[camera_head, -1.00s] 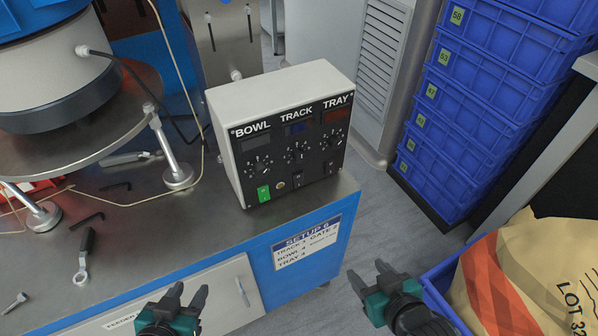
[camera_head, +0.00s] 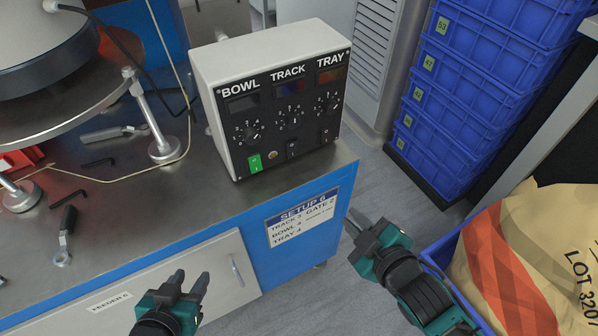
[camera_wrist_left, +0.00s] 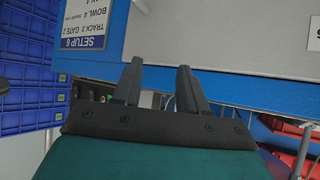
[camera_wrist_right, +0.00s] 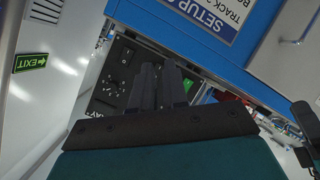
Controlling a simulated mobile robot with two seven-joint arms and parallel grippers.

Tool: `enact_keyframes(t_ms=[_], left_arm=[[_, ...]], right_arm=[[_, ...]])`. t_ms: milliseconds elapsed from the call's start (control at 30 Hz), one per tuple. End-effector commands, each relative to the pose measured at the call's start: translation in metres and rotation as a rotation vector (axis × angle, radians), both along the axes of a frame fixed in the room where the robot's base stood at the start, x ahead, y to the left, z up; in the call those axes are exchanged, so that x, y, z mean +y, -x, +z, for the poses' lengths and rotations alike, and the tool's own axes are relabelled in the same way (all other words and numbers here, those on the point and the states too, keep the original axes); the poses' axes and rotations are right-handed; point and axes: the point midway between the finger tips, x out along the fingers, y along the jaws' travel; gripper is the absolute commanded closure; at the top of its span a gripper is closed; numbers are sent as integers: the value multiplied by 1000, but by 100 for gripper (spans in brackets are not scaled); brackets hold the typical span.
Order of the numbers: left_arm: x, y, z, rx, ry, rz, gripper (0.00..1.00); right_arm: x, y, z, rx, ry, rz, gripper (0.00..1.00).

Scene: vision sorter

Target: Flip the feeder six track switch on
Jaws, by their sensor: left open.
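The feeder control box (camera_head: 275,95) is white with a black front marked BOWL, TRACK and TRAY, each with a display and knob. The small dark track switch (camera_head: 291,149) sits below the middle knob; its position is too small to tell. The bowl switch (camera_head: 255,163) glows green; the tray switch (camera_head: 324,136) is dark. My right gripper (camera_head: 363,220) is in the air, in front of and below the box's right side. Its fingers look drawn together and empty in the right wrist view (camera_wrist_right: 160,75). My left gripper (camera_head: 192,281) is open and empty before the cabinet, also in the left wrist view (camera_wrist_left: 158,78).
The box stands near the front edge of the metal bench (camera_head: 140,205). A setup card (camera_head: 302,218) and a FEEDER 6 label (camera_head: 110,301) are on the front. Stacked blue crates (camera_head: 470,90) and a sack (camera_head: 530,245) are at right.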

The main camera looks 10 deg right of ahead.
Motion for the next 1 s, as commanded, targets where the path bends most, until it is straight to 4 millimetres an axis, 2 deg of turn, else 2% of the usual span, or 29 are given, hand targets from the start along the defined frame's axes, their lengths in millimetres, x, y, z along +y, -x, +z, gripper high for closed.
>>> enact_keyframes(t_ms=[33, 133, 300, 400, 533, 867, 1000], left_arm=[[-4, -3, -18, -9, 9, -6, 57], [-10, -10, -26, -22, 21, -15, 57], [-17, -15, -36, -29, 31, -30, 57], [-18, -17, -39, -29, 33, -33, 57], [-19, -18, -36, -35, 33, -35, 57], [-18, -18, -34, -38, 33, -36, 57], [-18, -18, -36, -35, 33, -35, 57]], right_arm=[[5, -8, -9, -75, 104, 61, 92], [14, -18, -1, -213, 316, 166, 100], [27, -26, 11, -392, 587, 278, 100], [31, -28, 16, -455, 682, 311, 100], [34, -28, 20, -487, 733, 327, 100], [34, -29, 21, -487, 735, 327, 100], [37, -36, 20, -489, 734, 326, 100]])
